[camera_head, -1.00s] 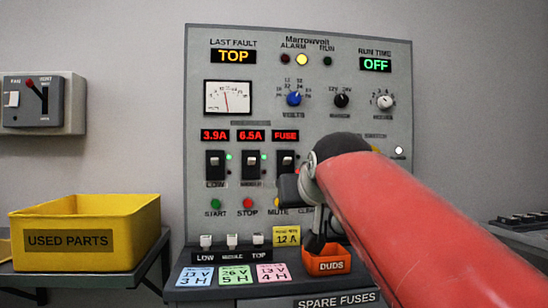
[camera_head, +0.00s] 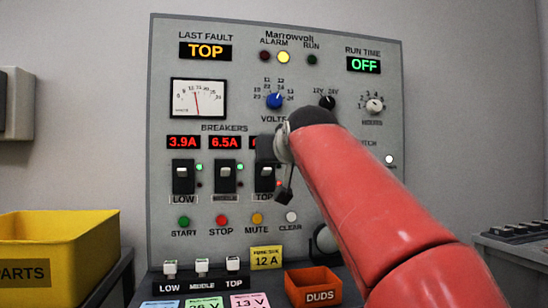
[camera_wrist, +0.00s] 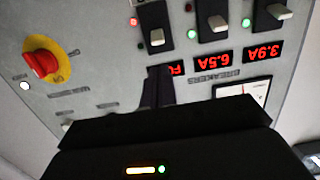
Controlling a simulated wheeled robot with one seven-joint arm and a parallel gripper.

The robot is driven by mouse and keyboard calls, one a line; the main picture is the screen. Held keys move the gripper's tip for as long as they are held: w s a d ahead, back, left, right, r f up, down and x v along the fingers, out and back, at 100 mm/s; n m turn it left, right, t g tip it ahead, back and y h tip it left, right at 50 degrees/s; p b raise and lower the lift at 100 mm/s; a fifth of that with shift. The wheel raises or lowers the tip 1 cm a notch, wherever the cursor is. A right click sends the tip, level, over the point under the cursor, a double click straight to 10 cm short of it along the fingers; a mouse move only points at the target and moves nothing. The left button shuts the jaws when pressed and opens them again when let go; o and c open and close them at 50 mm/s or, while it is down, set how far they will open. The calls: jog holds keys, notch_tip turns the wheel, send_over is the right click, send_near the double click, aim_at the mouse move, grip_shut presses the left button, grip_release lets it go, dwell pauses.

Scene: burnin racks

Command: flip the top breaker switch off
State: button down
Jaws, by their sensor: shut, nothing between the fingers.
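The top breaker switch (camera_head: 264,181) is the rightmost of the breakers on the grey panel, partly covered by my arm in the head view. In the wrist view, upside down, the top breaker (camera_wrist: 152,14) shows its pale lever (camera_wrist: 157,37) with a red light beside it.
The low breaker (camera_head: 183,180) and middle breaker (camera_head: 225,180) sit close to the left, with green lights. Coloured buttons lie below. A red emergency knob (camera_wrist: 40,62) shows in the wrist view. An orange DUDS bin (camera_head: 312,286) and yellow bin (camera_head: 50,240) stand lower down.

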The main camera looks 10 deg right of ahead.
aim_at(266, 172)
jog(key=w+f+p, duration=0.1)
jog(key=w, duration=0.7)
jog(key=shift+f+p, duration=0.15)
jog(key=shift+p, duration=0.25)
jog(key=shift+f+b, duration=0.2)
jog(key=shift+b, duration=0.2)
